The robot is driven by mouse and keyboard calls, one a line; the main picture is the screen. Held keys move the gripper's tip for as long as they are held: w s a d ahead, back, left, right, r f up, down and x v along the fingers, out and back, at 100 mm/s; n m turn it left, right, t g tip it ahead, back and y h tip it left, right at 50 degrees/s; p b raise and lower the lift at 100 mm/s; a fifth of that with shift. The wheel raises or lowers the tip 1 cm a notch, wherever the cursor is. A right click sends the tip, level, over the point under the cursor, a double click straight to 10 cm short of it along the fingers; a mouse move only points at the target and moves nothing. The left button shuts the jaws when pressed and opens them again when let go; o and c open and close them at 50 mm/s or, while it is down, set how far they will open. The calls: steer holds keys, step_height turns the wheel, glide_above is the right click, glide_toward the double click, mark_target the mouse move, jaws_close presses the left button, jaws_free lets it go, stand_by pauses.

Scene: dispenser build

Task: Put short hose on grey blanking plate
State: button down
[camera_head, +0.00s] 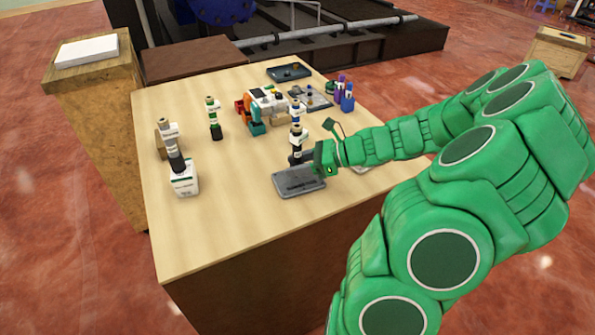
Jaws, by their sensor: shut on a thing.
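The grey blanking plate (299,182) lies flat near the front edge of the wooden table, with dark lettering on its top face. My green gripper (302,158) is just above and behind the plate's far edge, reaching in from the right. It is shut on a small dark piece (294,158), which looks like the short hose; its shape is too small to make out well. I cannot tell whether the piece touches the plate. My wrist and fingers hide part of the piece and the area to its right.
A bottle with a blue band (296,132) stands right behind the gripper. A white bottle (183,181), a green-banded bottle (214,120), an orange, white and teal device (262,107), purple and blue bottles (347,98) and a dark tray (288,72) share the table. Its left front is clear.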

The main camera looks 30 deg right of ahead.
steer(key=shift+f, duration=1.2)
steer(key=shift+f, duration=0.1)
steer(key=c, duration=0.6)
jaws_free()
steer(key=shift+s+d+r, duration=0.15)
steer(key=shift+d+r, duration=0.05)
steer(key=shift+d, duration=0.05)
steer(key=v, duration=1.1)
steer(key=shift+s+d+r, duration=0.1)
steer(key=shift+d, duration=0.05)
